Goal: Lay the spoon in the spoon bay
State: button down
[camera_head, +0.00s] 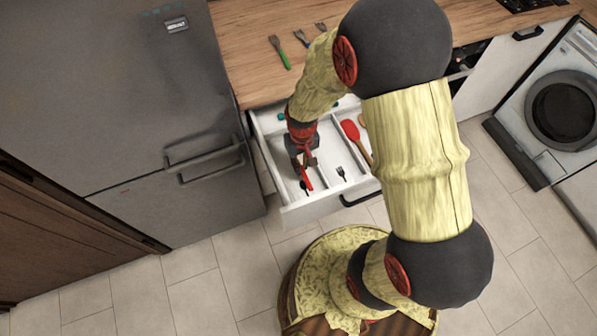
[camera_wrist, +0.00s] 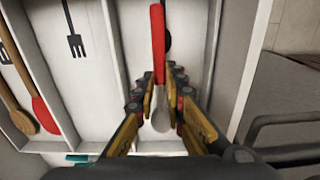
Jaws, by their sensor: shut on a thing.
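My gripper (camera_head: 302,158) reaches down into the open drawer (camera_head: 327,207). In the wrist view my gripper (camera_wrist: 164,88) is shut on the spoon (camera_wrist: 158,42), which has a red handle and a pale metal bowl. The spoon points lengthwise along the bay below it. Its red handle (camera_head: 307,179) also shows in the head view. The spoon bay (camera_wrist: 196,32) is the one with a dark spoon mark, partly hidden behind the handle. The spoon is over or in this bay; whether it touches the floor I cannot tell.
The neighbouring bay has a black fork mark (camera_wrist: 75,45). Beyond it lie a red utensil (camera_wrist: 45,116) and a wooden spoon (camera_wrist: 18,112). A green-handled fork (camera_head: 280,52) and other forks lie on the wooden counter (camera_head: 240,60). The fridge (camera_head: 120,100) stands close at left.

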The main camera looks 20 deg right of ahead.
jog(key=shift+a+f, duration=0.15)
jog(key=shift+f, duration=0.1)
jog(key=shift+w+a+f+b, duration=0.15)
jog(key=shift+f+b, duration=0.35)
jog(key=shift+f, duration=0.4)
jog(key=shift+s+a+f+b, duration=0.1)
jog(key=shift+f+b, duration=0.4)
jog(key=shift+f, duration=0.35)
jog(key=shift+f, duration=0.15)
jog(key=c, duration=1.8)
grip_release()
jog(key=shift+c, duration=0.2)
